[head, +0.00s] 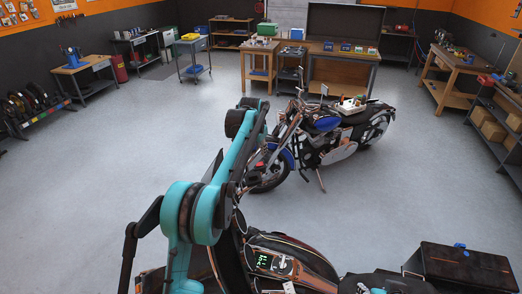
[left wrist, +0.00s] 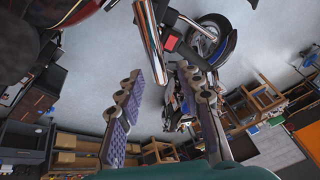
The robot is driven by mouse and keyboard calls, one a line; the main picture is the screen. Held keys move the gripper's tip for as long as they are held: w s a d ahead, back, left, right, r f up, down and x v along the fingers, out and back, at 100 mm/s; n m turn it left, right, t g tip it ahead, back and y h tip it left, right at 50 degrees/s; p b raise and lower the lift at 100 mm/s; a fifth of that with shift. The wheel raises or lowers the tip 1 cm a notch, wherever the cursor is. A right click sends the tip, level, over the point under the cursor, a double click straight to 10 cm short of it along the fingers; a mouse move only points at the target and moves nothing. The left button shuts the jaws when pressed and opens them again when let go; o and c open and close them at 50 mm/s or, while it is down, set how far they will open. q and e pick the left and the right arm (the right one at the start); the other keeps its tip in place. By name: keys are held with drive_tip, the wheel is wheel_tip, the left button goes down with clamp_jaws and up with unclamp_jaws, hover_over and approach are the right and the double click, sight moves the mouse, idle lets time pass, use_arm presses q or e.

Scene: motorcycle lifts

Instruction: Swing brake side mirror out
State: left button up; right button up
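The near motorcycle (head: 300,262) fills the bottom of the head view, with its lit display. My left arm reaches over its front. My left gripper (left wrist: 163,95) is open in the left wrist view, its two fingers wide apart with nothing between them. A chrome handlebar tube (left wrist: 149,42) and a red switch (left wrist: 170,43) lie just past the fingertips. The red switch also shows in the head view (head: 257,166), close beside my arm. I cannot make out the brake side mirror for certain; my arm covers part of the handlebar.
A second, blue motorcycle (head: 325,140) stands on the floor beyond. Workbenches (head: 340,62) line the back, and shelves (head: 497,125) stand at the right. A black box (head: 465,268) is at bottom right.

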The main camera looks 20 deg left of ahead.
sight(260, 159)
use_arm(q)
drive_tip(key=shift+w+f, duration=0.1)
drive_tip(key=shift+f, duration=0.35)
drive_tip(key=p+x, duration=0.1)
drive_tip(key=x, duration=0.5)
drive_tip(key=shift+w, duration=0.25)
drive_tip(key=shift+s+f, duration=0.1)
drive_tip(key=shift+s, duration=0.05)
clamp_jaws()
